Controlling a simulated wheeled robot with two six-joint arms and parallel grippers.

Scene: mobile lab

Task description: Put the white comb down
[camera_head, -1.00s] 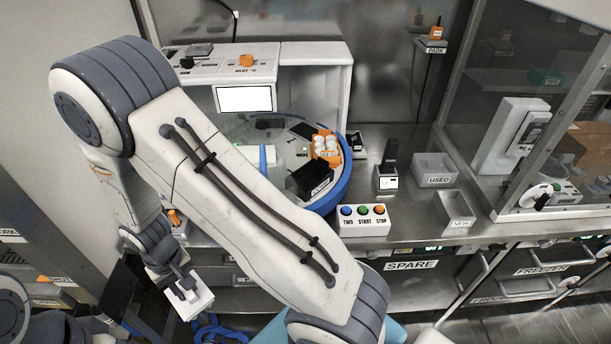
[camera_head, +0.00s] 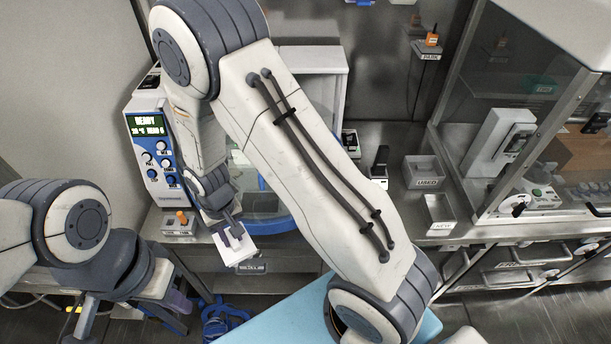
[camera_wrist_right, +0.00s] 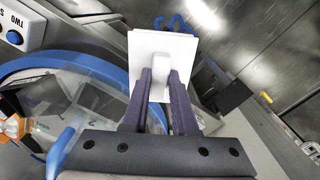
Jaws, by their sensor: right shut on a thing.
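The white comb (camera_head: 238,250) is a flat white plate with a small block-like grip. My right gripper (camera_head: 232,229) is shut on it and holds it in the air in front of the bench edge. In the right wrist view, the two dark fingers of my right gripper (camera_wrist_right: 163,85) clasp the grip of the comb (camera_wrist_right: 140,48), with the plate beyond the fingertips. My left gripper (camera_head: 82,322) is low at the left, partly cut off by the picture's lower edge; its fingers are unclear.
A control unit (camera_head: 148,150) reading READY stands left on the bench, with a small orange-knobbed box (camera_head: 180,224) before it. My right arm partly covers a blue-rimmed round apparatus (camera_head: 272,226). Trays marked USED (camera_head: 427,183) and NEW (camera_head: 441,227) stand right. Blue coils (camera_head: 228,322) lie below.

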